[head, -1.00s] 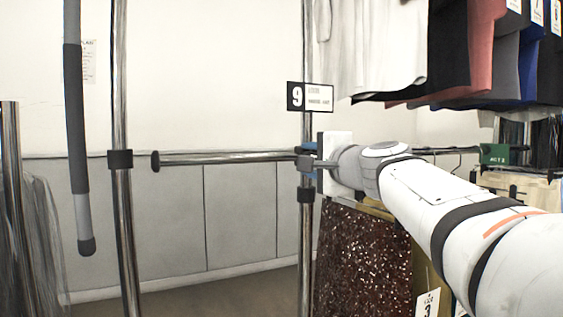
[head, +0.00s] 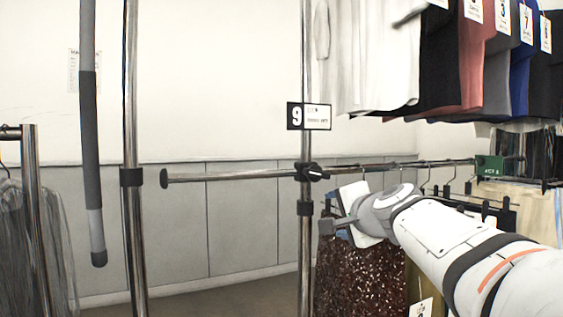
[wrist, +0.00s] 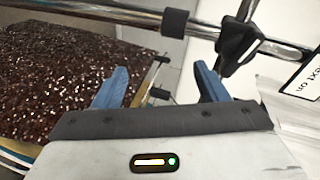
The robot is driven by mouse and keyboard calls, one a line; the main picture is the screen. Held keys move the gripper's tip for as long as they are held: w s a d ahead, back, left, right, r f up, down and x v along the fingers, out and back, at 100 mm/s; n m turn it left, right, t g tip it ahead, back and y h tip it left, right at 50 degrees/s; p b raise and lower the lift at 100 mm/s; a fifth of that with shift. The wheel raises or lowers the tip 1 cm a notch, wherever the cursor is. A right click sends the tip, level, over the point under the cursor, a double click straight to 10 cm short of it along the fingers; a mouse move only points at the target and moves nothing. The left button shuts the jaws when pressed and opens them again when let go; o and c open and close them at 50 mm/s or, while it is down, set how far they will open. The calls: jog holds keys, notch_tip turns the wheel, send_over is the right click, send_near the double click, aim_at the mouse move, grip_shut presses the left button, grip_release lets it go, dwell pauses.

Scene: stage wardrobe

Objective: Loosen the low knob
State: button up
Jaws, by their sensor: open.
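The black knob (head: 314,172) sits on the clamp where the horizontal rail (head: 240,175) crosses the chrome post (head: 306,110), below the number 9 sign. Its wing shape shows in the wrist view (wrist: 240,45), at the upper right beyond my right-hand finger. My gripper (head: 338,226) is below and slightly right of the knob in the head view, apart from it and tilted. In the wrist view my two blue fingers (wrist: 162,74) are spread with nothing held between them. The far finger is partly hidden in the head view.
Brown sequined cloth (head: 350,270) hangs beside and below my gripper. Shirts (head: 370,60) hang above my arm. A second post (head: 132,230) and a hanging grey pole (head: 90,150) stand at left. The space between the two posts below the rail is clear.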

aim_at(320, 175)
jog(key=shift+o, duration=1.4)
jog(key=d+f+n+g+h+p, duration=0.2)
jog(key=d+f+p, duration=0.1)
jog(key=f+p, duration=0.1)
jog(key=shift+d+f+h+p, duration=0.15)
jog(key=shift+f+h+p, duration=0.15)
jog(key=shift+f, duration=0.6)
jog(key=d+f+n+p, duration=0.1)
jog(key=p, duration=0.1)
jog(key=s+d+f+n+g+h+p, duration=0.1)
jog(key=f+p, duration=0.1)
jog(key=p, duration=0.1)
jog(key=shift+n+h, duration=0.3)
jog(key=shift+n, duration=0.1)
jog(key=a+r+n+t+y+p, duration=0.4)
jog(key=r+p, duration=0.4)
jog(key=p, duration=0.4)
jog(key=a+r+n+t+y+p, duration=0.1)
jog(key=a+r+n+y+p, duration=0.4)
jog(key=r+p, duration=0.55)
jog(key=shift+n+h, duration=0.3)
jog(key=shift+h, duration=0.4)
jog(key=w, duration=0.2)
jog(key=w+f+p, duration=0.1)
jog(key=w, duration=0.2)
jog(key=w+f+p, duration=0.1)
jog(key=w, duration=0.1)
jog(key=shift+w+a, duration=0.1)
jog(key=shift+w, duration=0.05)
